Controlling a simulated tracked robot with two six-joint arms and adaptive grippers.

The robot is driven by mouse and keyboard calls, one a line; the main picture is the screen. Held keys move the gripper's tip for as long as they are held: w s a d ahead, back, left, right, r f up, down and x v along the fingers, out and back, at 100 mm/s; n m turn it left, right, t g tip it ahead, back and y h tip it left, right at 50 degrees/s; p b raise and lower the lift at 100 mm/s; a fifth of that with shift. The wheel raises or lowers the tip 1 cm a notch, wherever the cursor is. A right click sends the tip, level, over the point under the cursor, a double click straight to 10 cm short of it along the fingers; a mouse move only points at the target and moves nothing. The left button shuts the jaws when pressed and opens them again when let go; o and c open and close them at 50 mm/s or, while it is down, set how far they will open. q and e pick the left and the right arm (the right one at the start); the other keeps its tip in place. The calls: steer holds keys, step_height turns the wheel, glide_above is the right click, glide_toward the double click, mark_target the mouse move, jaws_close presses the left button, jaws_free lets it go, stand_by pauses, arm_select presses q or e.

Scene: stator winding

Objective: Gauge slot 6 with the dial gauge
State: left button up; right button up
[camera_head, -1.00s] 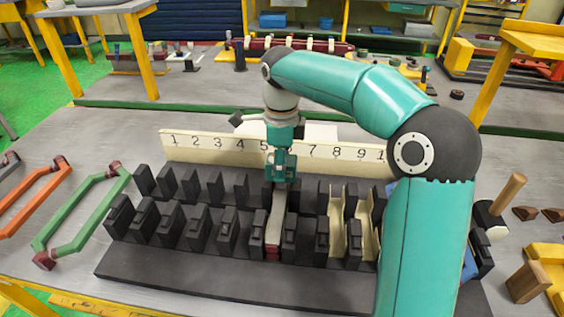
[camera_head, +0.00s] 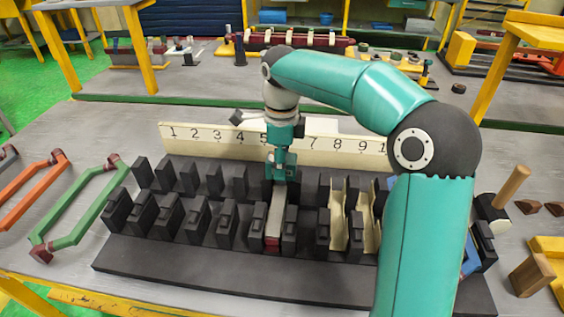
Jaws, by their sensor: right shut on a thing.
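The stator block (camera_head: 215,265) is dark, with two rows of black teeth, and stands on the grey table. A cream number strip (camera_head: 215,137) stands behind it; the 6 is hidden behind my right arm. My right gripper (camera_head: 279,172) points down at the slot between 5 and 7 and is shut on the top or far end of a slim grey bar with a red near end (camera_head: 276,218). This bar lies along that slot, between the teeth. I cannot make out a dial face, so I cannot tell if it is the dial gauge. My left gripper is out of view.
Cream liners (camera_head: 338,225) sit in slots at the right, near 8 and 9. Green (camera_head: 85,210) and orange (camera_head: 33,185) handled frames lie at the left. A wooden-handled mallet (camera_head: 508,188) and a wooden block (camera_head: 532,275) are at the right. Bare table lies behind the strip.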

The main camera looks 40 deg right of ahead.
steer(key=shift+f, duration=0.1)
steer(key=o, duration=1.2)
step_height(320, 180, up, 12)
steer(key=shift+f, duration=0.1)
stand_by(1.4)
